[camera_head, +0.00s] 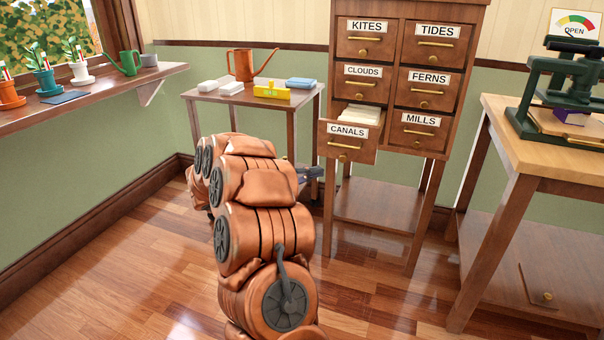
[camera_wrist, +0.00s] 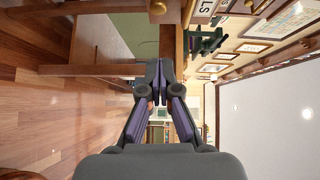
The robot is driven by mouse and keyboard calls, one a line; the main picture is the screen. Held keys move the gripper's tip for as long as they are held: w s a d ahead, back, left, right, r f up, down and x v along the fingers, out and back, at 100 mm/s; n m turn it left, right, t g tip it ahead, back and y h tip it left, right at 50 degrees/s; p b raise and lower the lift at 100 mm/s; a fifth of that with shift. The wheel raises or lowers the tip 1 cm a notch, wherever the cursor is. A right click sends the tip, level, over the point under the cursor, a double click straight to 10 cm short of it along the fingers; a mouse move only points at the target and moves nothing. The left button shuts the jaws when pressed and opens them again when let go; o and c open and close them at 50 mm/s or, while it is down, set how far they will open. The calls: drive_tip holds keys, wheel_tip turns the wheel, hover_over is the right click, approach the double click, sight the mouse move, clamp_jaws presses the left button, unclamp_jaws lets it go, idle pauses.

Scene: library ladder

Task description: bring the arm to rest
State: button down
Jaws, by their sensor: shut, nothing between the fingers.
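My copper-coloured arm rises from the bottom of the head view and bends away from the camera. My gripper (camera_head: 310,173) shows only partly there, beyond the arm, in front of the cabinet's left side and near the CANALS drawer. In the wrist view my gripper (camera_wrist: 158,85) is shut, with its fingertips together and nothing between them. The card cabinet (camera_head: 404,87) stands behind it. Its CANALS drawer (camera_head: 345,148) is pulled out and shows white cards; the other labelled drawers look closed.
A small side table (camera_head: 290,108) holds a copper watering can (camera_head: 242,65), a yellow box (camera_head: 271,91) and pale blocks. A window shelf (camera_head: 100,92) with pots runs along the left. A workbench (camera_head: 530,150) with a green press (camera_head: 560,85) stands right. Floor at left is clear.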

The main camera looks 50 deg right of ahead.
drive_tip(key=shift+p+v, duration=0.3)
drive_tip(key=shift+v, duration=1.6)
